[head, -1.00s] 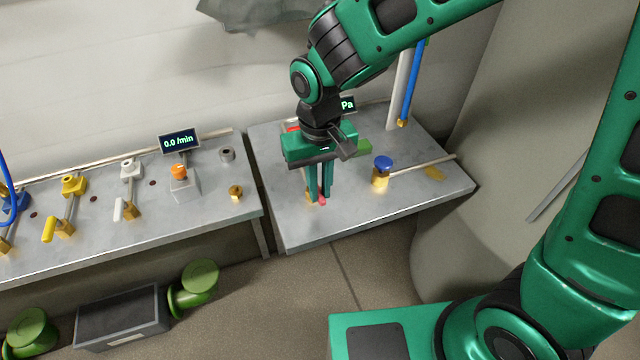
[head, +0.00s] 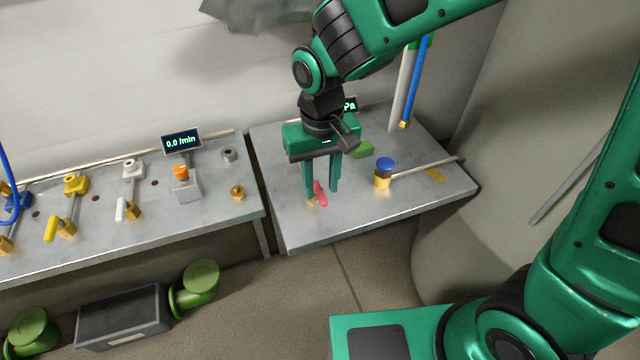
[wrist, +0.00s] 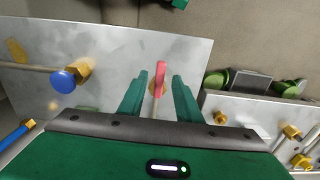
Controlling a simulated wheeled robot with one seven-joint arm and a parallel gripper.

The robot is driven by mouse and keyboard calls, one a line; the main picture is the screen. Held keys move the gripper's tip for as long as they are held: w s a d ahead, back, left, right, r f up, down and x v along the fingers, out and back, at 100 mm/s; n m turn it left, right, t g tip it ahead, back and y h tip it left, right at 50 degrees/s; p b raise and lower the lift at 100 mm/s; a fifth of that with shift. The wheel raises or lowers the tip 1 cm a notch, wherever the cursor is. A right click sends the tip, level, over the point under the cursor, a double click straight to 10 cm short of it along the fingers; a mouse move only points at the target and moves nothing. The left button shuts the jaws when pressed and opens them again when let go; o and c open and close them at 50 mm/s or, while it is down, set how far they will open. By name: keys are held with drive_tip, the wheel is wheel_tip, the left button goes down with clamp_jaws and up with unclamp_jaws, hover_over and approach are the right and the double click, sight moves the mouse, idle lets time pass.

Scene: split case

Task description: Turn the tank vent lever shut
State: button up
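A lever with a red-pink handle (head: 321,194) sits on a small brass valve (head: 312,201) near the front left of the right-hand table. My gripper (head: 322,192) is open and points down over it, one finger on each side of the handle. In the wrist view the red handle (wrist: 160,70) stands between the spread fingers (wrist: 160,80), with a visible gap on both sides. No label on the lever can be read. A blue round knob on a brass valve (head: 384,166) stands to the right, joined to a pale pipe.
The right-hand table (head: 420,195) is mostly bare at its front. A green block (head: 363,149) and a partly hidden display (head: 349,104) are behind my gripper. The left bench (head: 150,240) holds yellow and white levers, an orange button (head: 181,173) and a flow display (head: 181,141).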

sight(321, 194)
wheel_tip(321, 194, up, 9)
idle(0.3)
drive_tip(key=shift+w, duration=0.1)
drive_tip(key=s+d+r+m, duration=0.1)
drive_tip(key=d+m, duration=0.3)
drive_tip(key=d, duration=1.8)
drive_tip(key=s+d+f+m, duration=0.2)
drive_tip(key=s+d+m, duration=0.3)
drive_tip(key=s+d, duration=1)
drive_tip(key=shift+f, duration=0.25)
